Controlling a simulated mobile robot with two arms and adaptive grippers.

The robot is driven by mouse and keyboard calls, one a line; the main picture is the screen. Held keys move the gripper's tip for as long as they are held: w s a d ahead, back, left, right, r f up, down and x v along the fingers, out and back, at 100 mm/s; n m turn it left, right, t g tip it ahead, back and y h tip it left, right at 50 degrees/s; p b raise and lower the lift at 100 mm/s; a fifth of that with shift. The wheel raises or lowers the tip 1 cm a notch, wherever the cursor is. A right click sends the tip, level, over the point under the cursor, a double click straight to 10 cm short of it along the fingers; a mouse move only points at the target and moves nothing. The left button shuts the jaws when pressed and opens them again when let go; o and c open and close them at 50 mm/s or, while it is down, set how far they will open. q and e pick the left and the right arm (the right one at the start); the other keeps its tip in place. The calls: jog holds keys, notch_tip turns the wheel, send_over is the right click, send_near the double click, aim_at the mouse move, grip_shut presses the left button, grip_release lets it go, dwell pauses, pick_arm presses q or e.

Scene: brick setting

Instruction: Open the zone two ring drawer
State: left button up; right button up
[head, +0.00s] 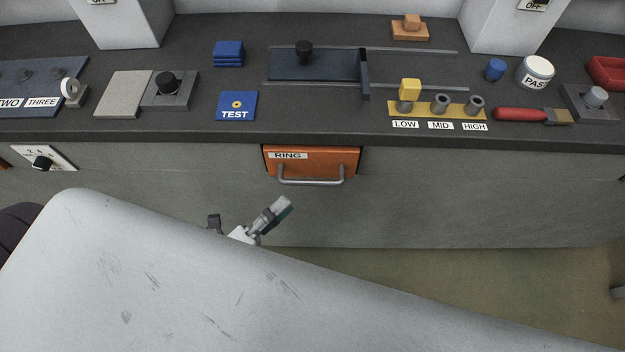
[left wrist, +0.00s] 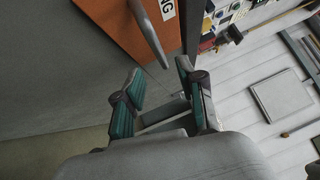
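The orange ring drawer (head: 330,162) sits under the front edge of the dark counter, labelled RING, and looks shut. Its grey bar handle (head: 312,182) runs across the front. In the left wrist view the orange front (left wrist: 112,22) and the handle (left wrist: 149,35) show at the top. My left gripper (head: 249,212) is below and left of the handle in the head view. In the left wrist view its two fingers (left wrist: 160,70) are spread apart, with the handle's end near the gap between the tips. Nothing is held. My right gripper is not in view.
The counter (head: 200,128) overhangs the drawer. On it are a blue TEST block (head: 236,106), a sliding panel (head: 312,66), a yellow LOW-MID-HIGH strip (head: 437,110) and a red-handled brush (head: 520,115). A white dial plate (head: 58,158) is on the cabinet front at left.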

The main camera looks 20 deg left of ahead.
aim_at(310, 181)
pick_arm(q)
jog(key=x, duration=0.8)
jog(key=shift+w+d, duration=0.1)
jog(key=shift+w, duration=0.15)
grip_shut()
